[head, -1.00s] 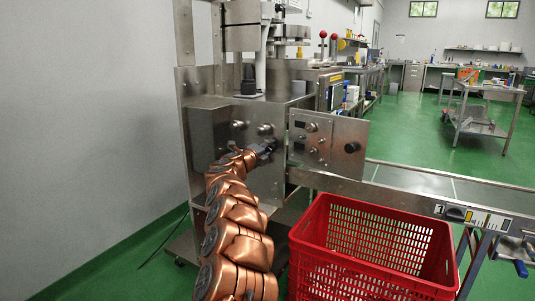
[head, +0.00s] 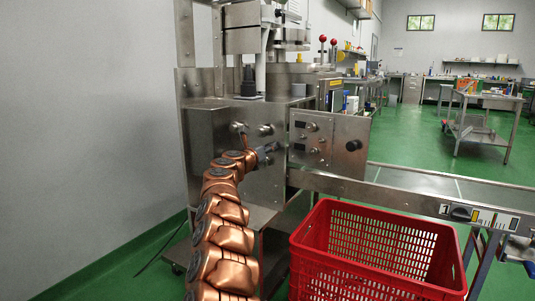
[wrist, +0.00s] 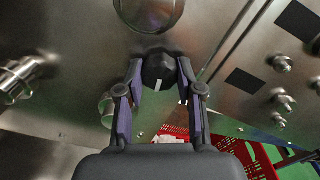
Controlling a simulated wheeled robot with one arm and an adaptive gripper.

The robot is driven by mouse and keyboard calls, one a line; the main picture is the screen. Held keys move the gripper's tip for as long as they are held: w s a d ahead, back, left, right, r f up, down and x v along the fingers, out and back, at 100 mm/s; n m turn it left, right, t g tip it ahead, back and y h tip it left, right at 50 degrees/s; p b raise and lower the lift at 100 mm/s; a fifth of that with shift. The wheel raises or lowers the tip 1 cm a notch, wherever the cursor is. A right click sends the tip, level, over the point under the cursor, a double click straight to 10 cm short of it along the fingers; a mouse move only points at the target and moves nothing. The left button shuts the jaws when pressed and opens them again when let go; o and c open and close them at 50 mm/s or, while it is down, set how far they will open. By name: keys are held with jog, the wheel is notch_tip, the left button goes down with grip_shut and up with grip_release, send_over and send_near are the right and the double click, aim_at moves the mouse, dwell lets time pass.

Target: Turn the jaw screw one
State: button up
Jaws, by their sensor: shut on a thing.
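A dark round knob with a white pointer mark (wrist: 158,68) sits on the steel machine face in the wrist view. No label on it is readable, so I cannot confirm that it is jaw screw one. My gripper (wrist: 159,82) has one finger on each side of the knob and is shut on it. In the head view my gripper (head: 267,153) is at the front of the steel cabinet, just left of the hinged control panel (head: 328,140). The knob is hidden there behind my gripper and arm.
Steel knobs (head: 264,130) stick out of the cabinet above my gripper. A black knob (head: 352,146) is on the panel's right. Open green floor lies at the lower left.

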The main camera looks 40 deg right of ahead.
jog(key=shift+s+d+f+m, duration=0.1)
jog(key=shift+d+f+m, duration=0.05)
jog(key=shift+m, duration=0.75)
jog(key=shift+b, duration=0.3)
jog(key=o, duration=1.2)
jog(key=shift+c, duration=0.2)
